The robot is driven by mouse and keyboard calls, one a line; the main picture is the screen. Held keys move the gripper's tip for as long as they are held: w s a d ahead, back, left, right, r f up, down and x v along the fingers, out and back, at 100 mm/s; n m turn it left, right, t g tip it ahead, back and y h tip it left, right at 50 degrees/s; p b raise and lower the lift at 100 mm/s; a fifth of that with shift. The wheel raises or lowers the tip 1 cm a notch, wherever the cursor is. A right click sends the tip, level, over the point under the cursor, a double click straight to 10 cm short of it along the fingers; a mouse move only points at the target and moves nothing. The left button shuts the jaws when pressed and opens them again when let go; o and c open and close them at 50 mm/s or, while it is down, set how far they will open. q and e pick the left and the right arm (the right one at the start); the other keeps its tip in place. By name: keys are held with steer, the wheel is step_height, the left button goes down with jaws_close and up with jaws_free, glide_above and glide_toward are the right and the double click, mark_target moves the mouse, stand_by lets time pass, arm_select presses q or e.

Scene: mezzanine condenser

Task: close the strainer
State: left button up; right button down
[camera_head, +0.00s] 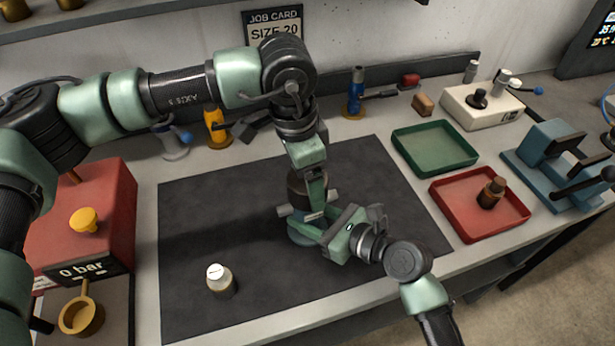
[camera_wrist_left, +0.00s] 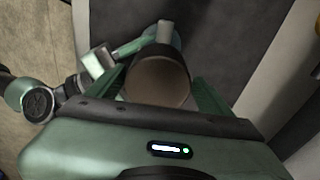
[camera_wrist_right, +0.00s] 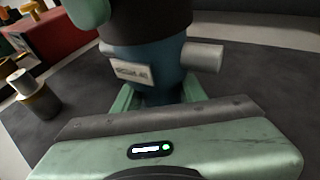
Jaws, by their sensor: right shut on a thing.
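The strainer has a blue body (camera_wrist_right: 150,70) with grey side stubs and a small label plate. It stands upright on the dark mat; its foot (camera_head: 300,238) shows in the head view. A dark brown cap (camera_head: 297,188) is at its top, and I cannot tell how far it is seated. My right gripper (camera_head: 312,232) is shut on the blue body, low down. My left gripper (camera_head: 314,192) points down from above, fingers apart on either side of the round cap (camera_wrist_left: 158,80). It looks open, with little gap at the cap.
A white-topped cylinder (camera_head: 221,281) stands at the mat's front left. A red pressure unit (camera_head: 85,215) is at the left. Green (camera_head: 435,147) and red (camera_head: 480,228) trays lie right of the mat; the red one holds a brown fitting (camera_head: 491,192). The mat's left side is mostly clear.

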arm_select(q)
steer(key=shift+o, duration=0.3)
steer(key=shift+r, duration=2.25)
steer(key=shift+c, duration=0.3)
